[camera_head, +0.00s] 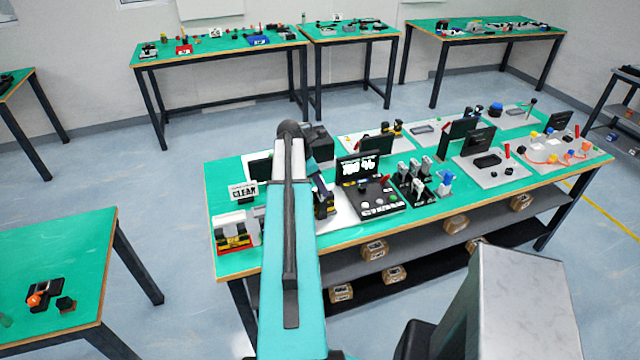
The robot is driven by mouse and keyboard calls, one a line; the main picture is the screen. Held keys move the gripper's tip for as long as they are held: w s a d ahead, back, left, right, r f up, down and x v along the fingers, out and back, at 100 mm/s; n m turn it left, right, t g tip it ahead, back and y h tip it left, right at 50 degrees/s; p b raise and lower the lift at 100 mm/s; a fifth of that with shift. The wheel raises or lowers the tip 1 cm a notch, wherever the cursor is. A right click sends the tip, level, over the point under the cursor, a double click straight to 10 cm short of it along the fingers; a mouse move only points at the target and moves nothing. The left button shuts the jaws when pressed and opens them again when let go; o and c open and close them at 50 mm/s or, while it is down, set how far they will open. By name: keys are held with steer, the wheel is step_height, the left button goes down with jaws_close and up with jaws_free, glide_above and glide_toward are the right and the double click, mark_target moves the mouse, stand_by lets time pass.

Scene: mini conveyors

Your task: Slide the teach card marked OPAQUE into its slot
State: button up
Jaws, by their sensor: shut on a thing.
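A white card marked CLEAR (243,190) stands upright at the left end of the green-topped table in front of me. No card that I can read as OPAQUE shows, and I cannot make out its slot. My teal arm reaches up over the left part of this table. My gripper is not visible; the arm covers the area where its end might be, and small dark and pale parts beside the arm are too unclear to name.
A dark console with a lit screen (358,168) stands right of my arm. A rack of upright grey-and-black pieces (414,182) is beside it. A red-and-yellow unit (233,238) sits at the table's front left corner. Packages lie on the lower shelf (410,262).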

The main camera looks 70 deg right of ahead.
steer(key=shift+f+b, duration=0.45)
steer(key=shift+f, duration=0.8)
steer(key=o, duration=1.1)
steer(key=shift+b+v, duration=2.15)
steer(key=shift+v, duration=4.7)
steer(key=shift+s, duration=0.1)
